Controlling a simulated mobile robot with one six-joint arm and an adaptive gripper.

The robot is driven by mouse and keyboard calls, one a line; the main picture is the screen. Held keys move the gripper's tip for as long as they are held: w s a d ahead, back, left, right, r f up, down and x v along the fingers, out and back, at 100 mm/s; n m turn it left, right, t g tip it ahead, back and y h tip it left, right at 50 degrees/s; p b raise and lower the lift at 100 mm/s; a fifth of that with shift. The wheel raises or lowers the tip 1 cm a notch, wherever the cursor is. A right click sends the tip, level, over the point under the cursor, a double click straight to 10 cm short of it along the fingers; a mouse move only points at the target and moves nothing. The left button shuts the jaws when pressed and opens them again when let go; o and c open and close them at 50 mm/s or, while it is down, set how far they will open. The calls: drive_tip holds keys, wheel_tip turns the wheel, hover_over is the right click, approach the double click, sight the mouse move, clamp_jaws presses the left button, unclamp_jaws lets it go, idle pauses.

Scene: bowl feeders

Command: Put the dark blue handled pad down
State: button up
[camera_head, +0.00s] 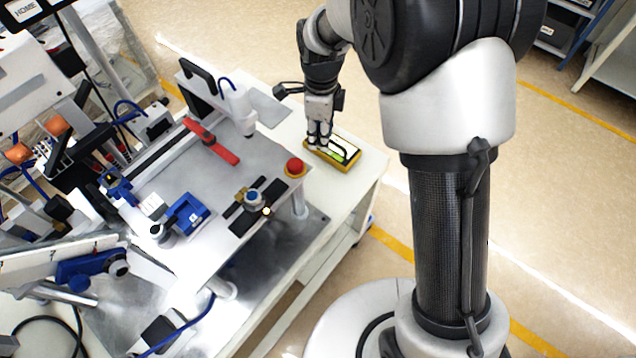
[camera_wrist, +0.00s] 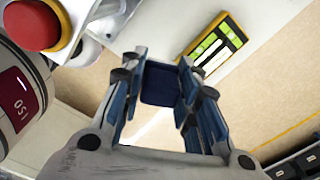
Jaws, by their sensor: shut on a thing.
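The dark blue handled pad (camera_wrist: 160,84) sits between the fingers of my gripper (camera_wrist: 165,78) in the wrist view, and the gripper is shut on it. Its handle is not clearly visible. In the head view my gripper (camera_head: 319,142) points down over the white table (camera_head: 362,172), close by a yellow-framed device. The pad cannot be made out there. I cannot tell whether the pad touches the table.
The yellow-framed device (camera_head: 338,151) with a bright display lies beside my gripper; it also shows in the wrist view (camera_wrist: 216,48). A red button (camera_head: 295,167) stands to the left, on the workstation plate (camera_head: 190,172). Some white tabletop is bare right of the device.

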sight(318, 183)
drive_tip(key=shift+a+m, duration=0.25)
drive_tip(key=shift+m, duration=0.05)
wheel_tip(318, 183, down, 20)
drive_tip(key=b, duration=0.6)
drive_tip(key=shift+w+a, duration=0.1)
drive_tip(key=shift+f, duration=0.1)
drive_tip(key=o, duration=0.9)
drive_tip(key=shift+o, duration=0.2)
